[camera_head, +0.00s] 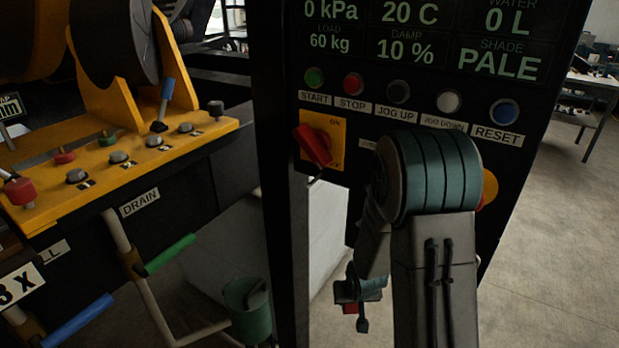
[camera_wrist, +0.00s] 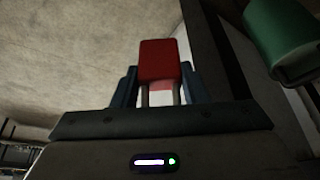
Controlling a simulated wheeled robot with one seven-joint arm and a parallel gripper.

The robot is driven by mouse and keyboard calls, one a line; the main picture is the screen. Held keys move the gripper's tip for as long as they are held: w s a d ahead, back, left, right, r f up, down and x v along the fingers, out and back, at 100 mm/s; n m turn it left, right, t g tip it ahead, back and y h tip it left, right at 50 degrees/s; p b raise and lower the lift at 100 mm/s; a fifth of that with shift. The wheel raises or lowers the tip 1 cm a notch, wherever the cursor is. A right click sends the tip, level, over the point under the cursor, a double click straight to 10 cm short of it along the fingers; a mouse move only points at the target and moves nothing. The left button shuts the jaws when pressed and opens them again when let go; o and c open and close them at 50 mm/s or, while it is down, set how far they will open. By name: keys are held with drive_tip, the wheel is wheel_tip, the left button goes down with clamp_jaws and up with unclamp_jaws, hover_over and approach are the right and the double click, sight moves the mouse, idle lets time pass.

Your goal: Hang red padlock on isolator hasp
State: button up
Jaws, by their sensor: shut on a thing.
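The red padlock (camera_wrist: 159,60) is between the blue fingers of my gripper (camera_wrist: 159,88) in the wrist view. Its red body points away from the palm, and its pale shackle legs are on the palm side. In the head view my gripper (camera_head: 358,300) hangs low, below the control panel, and a bit of red shows there. The isolator (camera_head: 318,144) is a red rotary handle, tilted, on a yellow plate on the black panel, well above my gripper. A small thin part shows at the plate's lower edge; I cannot tell whether it is the hasp.
The black panel (camera_head: 373,119) has a row of buttons and a display above. My arm covers part of it. A green cylinder (camera_head: 248,312) stands left of my gripper, beyond a dark post (camera_head: 284,240). A yellow console (camera_head: 110,160) is at left. Open floor (camera_head: 560,250) lies at right.

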drive_tip(key=shift+a+r, duration=0.35)
drive_tip(key=s+a+r+m+h, duration=0.1)
drive_tip(key=s+a+r+m, duration=0.1)
drive_tip(key=r, duration=0.5)
drive_tip(key=s+a+r+m+h, duration=0.1)
drive_tip(key=s+a+r+m, duration=0.1)
drive_tip(key=s+a+r, duration=0.2)
drive_tip(key=s+a+r+m+p, duration=0.1)
drive_tip(key=s+a+r+m, duration=0.2)
drive_tip(key=s+r, duration=0.4)
wheel_tip(320, 180, up, 5)
drive_tip(key=shift+s+a+r+g+h, duration=0.15)
drive_tip(key=shift+s+a+g+h, duration=0.15)
drive_tip(key=shift+s+a+h, duration=0.1)
drive_tip(key=w+d+f+p, duration=0.1)
drive_tip(key=w+d+p, duration=0.4)
drive_tip(key=w+d, duration=0.5)
drive_tip(key=w, duration=0.4)
drive_tip(key=shift+w+d+p, duration=0.3)
drive_tip(key=shift+p, duration=0.1)
